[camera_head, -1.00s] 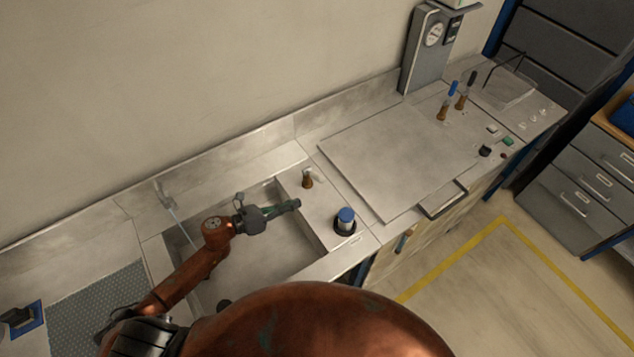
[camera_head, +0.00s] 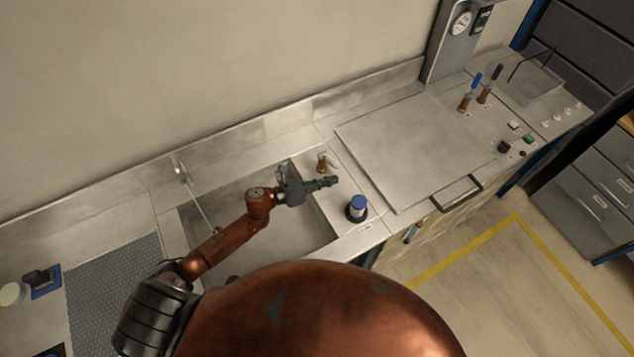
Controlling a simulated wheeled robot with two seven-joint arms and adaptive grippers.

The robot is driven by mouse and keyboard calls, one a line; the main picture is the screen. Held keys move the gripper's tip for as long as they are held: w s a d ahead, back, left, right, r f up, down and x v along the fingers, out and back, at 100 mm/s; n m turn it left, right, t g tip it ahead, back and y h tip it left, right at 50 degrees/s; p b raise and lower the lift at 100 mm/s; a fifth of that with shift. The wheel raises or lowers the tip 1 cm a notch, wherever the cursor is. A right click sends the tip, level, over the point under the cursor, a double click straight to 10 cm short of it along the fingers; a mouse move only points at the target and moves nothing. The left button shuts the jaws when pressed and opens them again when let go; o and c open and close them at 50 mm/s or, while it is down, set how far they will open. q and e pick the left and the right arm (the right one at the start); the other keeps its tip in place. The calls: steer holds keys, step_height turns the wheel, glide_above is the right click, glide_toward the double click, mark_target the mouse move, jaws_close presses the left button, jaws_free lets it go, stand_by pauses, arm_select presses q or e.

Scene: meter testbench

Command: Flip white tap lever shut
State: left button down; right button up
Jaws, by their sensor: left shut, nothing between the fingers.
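The tap with the white lever (camera_head: 322,161) is a small brass valve on the metal deck, just behind the right end of the sink. Its lever is small and pale, and its exact angle is hard to make out. My left gripper (camera_head: 334,181) is shut and empty. It is in front of the tap in the picture, over the sink's right end, its fingers pointing right. I cannot tell whether it touches the tap. My right gripper is out of view.
A blue-capped cylinder (camera_head: 357,207) stands right of the sink (camera_head: 232,205). Two brass valves with a blue lever (camera_head: 475,80) and a black lever (camera_head: 495,72) stand farther right. A grey gauge post (camera_head: 450,45) rises behind. The flat metal plate (camera_head: 420,150) is bare.

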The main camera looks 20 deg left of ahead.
mark_target(329, 160)
arm_select(q)
steer(key=r, duration=0.1)
steer(key=w+r+p, duration=0.1)
steer(key=r+p, duration=0.1)
steer(key=shift+w+a+r, duration=0.1)
steer(key=shift+w+a, duration=0.2)
steer(key=shift+a, duration=0.1)
steer(key=shift+a, duration=0.1)
